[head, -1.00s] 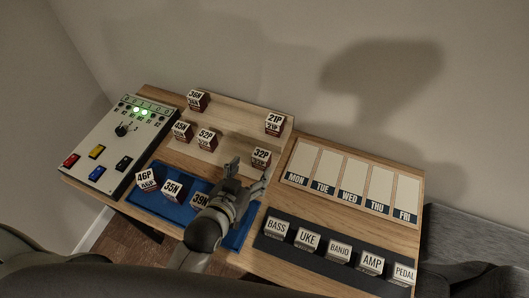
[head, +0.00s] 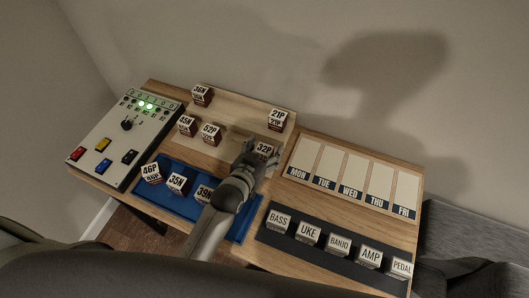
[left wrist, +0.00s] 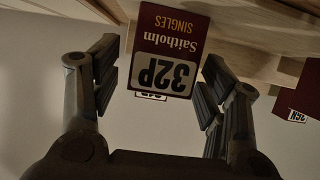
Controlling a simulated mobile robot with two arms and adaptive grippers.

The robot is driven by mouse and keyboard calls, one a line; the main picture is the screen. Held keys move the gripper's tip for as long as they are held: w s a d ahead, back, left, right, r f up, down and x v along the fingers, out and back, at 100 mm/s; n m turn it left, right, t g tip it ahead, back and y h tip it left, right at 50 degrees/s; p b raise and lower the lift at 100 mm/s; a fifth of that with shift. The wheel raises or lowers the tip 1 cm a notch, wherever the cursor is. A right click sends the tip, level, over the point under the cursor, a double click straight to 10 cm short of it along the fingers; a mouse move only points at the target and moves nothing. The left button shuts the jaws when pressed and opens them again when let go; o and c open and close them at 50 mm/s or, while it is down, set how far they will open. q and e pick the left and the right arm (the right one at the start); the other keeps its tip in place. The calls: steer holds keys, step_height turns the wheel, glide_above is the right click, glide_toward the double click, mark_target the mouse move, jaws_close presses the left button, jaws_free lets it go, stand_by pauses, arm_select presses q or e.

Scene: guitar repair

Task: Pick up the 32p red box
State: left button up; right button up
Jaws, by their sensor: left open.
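The dark red box labelled 32P (head: 264,149) stands at the right of the wooden stepped rack (head: 236,108), partly hidden by my left gripper (head: 258,160). In the left wrist view the 32P box (left wrist: 168,45) appears upside down, with "Saitholm Singles" on its face. It lies between the two open fingers of the left gripper (left wrist: 160,82), with a visible gap on each side. The gripper holds nothing. My right gripper is not in view.
Close by on the rack are boxes 21P (head: 277,119), 52P (head: 210,133), 45N (head: 187,124) and 36N (head: 202,95). A blue tray (head: 241,229) with several boxes lies in front. A control panel (head: 122,140) is at left, a weekday board (head: 352,178) at right.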

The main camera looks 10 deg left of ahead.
arm_select(q)
steer(key=c, duration=1.2)
steer(key=shift+r, duration=0.2)
